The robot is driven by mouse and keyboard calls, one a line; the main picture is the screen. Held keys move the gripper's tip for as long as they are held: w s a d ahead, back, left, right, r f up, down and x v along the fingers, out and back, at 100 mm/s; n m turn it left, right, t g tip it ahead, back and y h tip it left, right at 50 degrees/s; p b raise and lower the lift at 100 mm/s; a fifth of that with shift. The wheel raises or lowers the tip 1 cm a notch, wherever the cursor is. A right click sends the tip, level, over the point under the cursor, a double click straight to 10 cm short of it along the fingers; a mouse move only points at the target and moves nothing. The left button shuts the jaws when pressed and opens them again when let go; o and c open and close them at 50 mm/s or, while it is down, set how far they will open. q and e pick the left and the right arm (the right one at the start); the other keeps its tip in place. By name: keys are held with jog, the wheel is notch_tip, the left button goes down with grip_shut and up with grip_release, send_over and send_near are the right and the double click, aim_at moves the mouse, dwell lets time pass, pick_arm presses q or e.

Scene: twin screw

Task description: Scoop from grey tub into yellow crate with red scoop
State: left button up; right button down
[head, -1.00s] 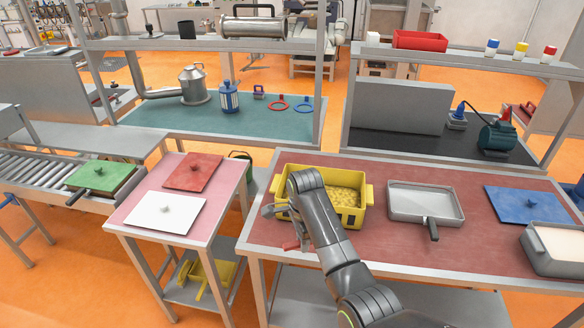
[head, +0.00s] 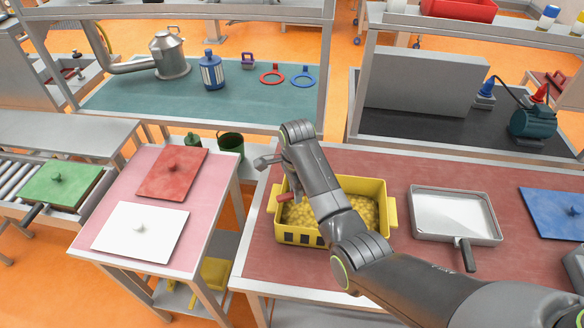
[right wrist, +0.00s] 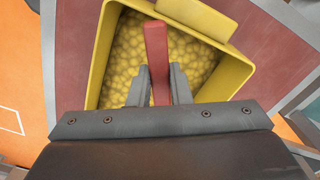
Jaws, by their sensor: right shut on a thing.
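The yellow crate (head: 387,188) stands on the red-topped table, filled with yellow lumps. My right gripper (head: 272,165) is over the crate's left side, shut on a red handle (head: 287,197), which I take as the red scoop. In the right wrist view the red handle (right wrist: 157,55) stands between the two grey fingers (right wrist: 158,78) in front of the crate's contents (right wrist: 125,50). The scoop's bowl is hidden. A shallow grey tub (head: 418,230) with a dark handle and pale content sits right of the crate. My left gripper is not in view.
A side table (head: 205,190) at left holds a red lid (head: 172,173) and a white lid (head: 140,228). Shelved benches (head: 120,100) stand behind.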

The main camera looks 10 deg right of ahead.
jog(key=shift+w+r, duration=0.1)
jog(key=shift+w, duration=0.1)
jog(key=shift+s+d+r+t+y, duration=0.1)
jog(key=shift+s+r+t+y, duration=0.55)
jog(key=shift+r+t, duration=0.2)
jog(key=shift+d+r+t+y, duration=0.1)
jog(key=shift+r+t+y, duration=0.35)
jog(key=shift+t, duration=0.1)
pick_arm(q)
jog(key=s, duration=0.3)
pick_arm(e)
jog(key=r+t+y, duration=0.1)
jog(key=s+d+r+t+y, duration=0.1)
jog(key=t+y, duration=0.1)
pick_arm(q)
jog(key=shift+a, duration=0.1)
pick_arm(e)
jog(key=shift+w, duration=0.1)
jog(key=shift+t, duration=0.3)
